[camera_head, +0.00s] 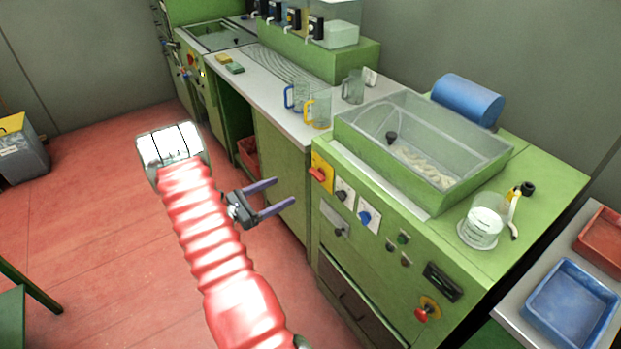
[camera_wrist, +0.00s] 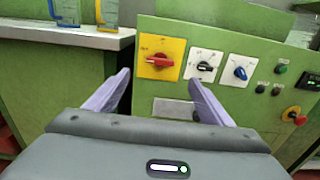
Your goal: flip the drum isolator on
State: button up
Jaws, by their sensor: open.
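The drum isolator is most likely the red rotary handle on a yellow plate (camera_head: 320,173) at the upper left of the green machine's front panel. In the wrist view the red handle (camera_wrist: 160,60) lies roughly level across its yellow plate, with small markings too blurred to read. My gripper (camera_head: 274,195) is open and empty, in front of the panel and to the left of the isolator, apart from it. In the wrist view its two purple fingers (camera_wrist: 158,98) point toward the panel, with the isolator beyond the gap between them.
Beside the isolator are a black rotary switch (camera_wrist: 205,67), a blue knob (camera_wrist: 240,72) and a red emergency stop button (camera_head: 422,313). A clear-lidded drum tank (camera_head: 425,145) tops the machine. Jugs (camera_head: 318,110) stand on the counter to the left. Red floor is open at left.

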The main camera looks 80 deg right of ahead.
aim_at(314, 176)
jog(key=x, duration=1.3)
jog(key=shift+s, duration=0.1)
jog(key=shift+c, duration=0.4)
jog(key=c, duration=0.9)
jog(key=shift+a, duration=0.1)
jog(key=shift+c, duration=0.3)
